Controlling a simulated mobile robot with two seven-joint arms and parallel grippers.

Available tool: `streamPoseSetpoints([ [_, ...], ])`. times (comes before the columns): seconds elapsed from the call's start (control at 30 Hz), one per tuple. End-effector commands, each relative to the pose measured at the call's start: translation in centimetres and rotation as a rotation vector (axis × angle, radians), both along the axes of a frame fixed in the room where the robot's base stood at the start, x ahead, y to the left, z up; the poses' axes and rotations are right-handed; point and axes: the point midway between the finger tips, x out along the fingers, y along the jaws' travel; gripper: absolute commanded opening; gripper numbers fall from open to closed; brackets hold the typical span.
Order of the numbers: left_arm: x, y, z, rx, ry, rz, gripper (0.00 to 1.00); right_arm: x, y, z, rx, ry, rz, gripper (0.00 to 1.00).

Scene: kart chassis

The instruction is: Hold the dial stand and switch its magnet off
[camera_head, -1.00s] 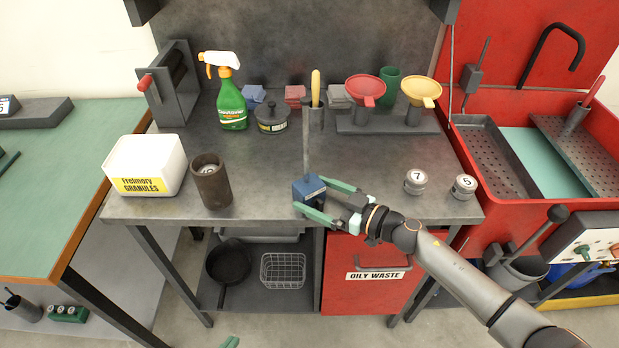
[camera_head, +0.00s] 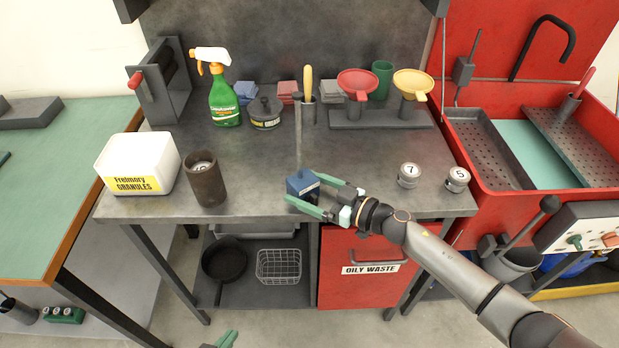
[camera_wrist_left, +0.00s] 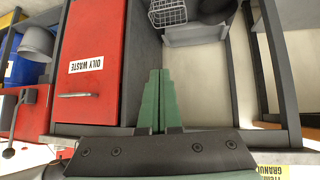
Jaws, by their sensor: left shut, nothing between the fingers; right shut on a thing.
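The dial stand has a blue block base (camera_head: 302,184) and a thin upright grey rod (camera_head: 299,135). It stands upright near the front edge of the grey bench. My right gripper (camera_head: 304,189) is shut on the blue base, one green finger on its far side and one on its near side. The magnet switch is too small to make out. My left gripper (camera_head: 227,339) shows only at the bottom edge of the head view, below the bench front. In the left wrist view its green fingers (camera_wrist_left: 155,100) are together and empty.
A brown cup (camera_head: 207,185) and a white granules box (camera_head: 138,165) stand left of the stand. A red oily waste bin (camera_head: 365,270) is under the bench. The bench surface behind the stand is mostly clear.

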Motion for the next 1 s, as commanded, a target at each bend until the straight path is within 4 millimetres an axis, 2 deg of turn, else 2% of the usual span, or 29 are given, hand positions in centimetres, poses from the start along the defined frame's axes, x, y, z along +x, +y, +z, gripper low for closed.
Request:
streamPoseSetpoints([
  [0.17,4.3,-1.7,1.3,-0.046,0.019,-0.026,0.0,0.0,0.0,0.0,0.0,0.0,0.001,0.61],
  [0.27,7.4,-3.3,2.7,-0.085,0.041,-0.065,0.0,0.0,0.0,0.0,0.0,0.0,0.001,0.61],
  [0.47,12.4,-7.1,6.7,-0.153,0.085,-0.195,0.0,0.0,0.0,0.0,0.0,0.0,0.001,0.61],
  [0.6,15.0,-9.8,10.6,-0.182,0.108,-0.323,0.0,0.0,0.0,0.0,0.0,0.0,0.001,0.61],
  [0.8,17.1,-13.3,16.9,-0.189,0.131,-0.542,0.0,0.0,0.0,0.0,0.0,0.0,0.001,0.61],
  [1.0,17.4,-15.7,23.6,-0.138,0.147,-0.783,0.0,0.0,0.0,0.0,0.0,0.0,0.001,0.61],
])
